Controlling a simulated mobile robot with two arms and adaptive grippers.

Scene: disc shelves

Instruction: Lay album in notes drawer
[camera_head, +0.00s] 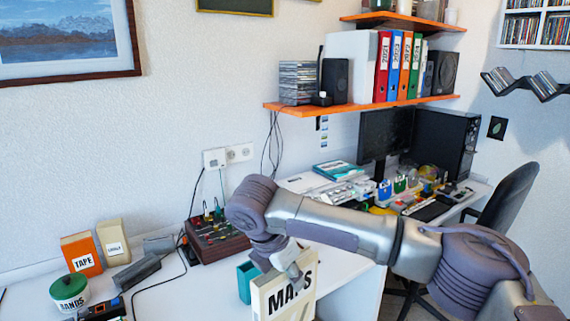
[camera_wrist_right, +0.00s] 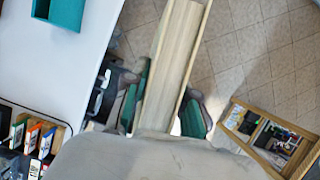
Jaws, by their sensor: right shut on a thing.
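My right gripper (camera_head: 284,262) is shut on a cream, box-like thing with "MAPS" lettering (camera_head: 284,296), at the front edge of the white desk. In the right wrist view the fingers of the right gripper (camera_wrist_right: 165,108) press both sides of this pale, wood-toned thing (camera_wrist_right: 178,50), seen along its narrow length. I cannot tell whether it is the album; no thing marked as an album shows. A wooden-framed open compartment with things inside (camera_wrist_right: 233,117) shows at the lower right of the wrist view; I cannot read a notes label on it. My left gripper is not in view.
A teal container (camera_head: 245,281) stands beside the held thing; it also shows in the wrist view (camera_wrist_right: 68,14). An orange TAPE box (camera_head: 82,254), a green-lidded jar (camera_head: 69,292) and a control box (camera_head: 214,240) stand on the left. A chair (camera_head: 508,205) is at right.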

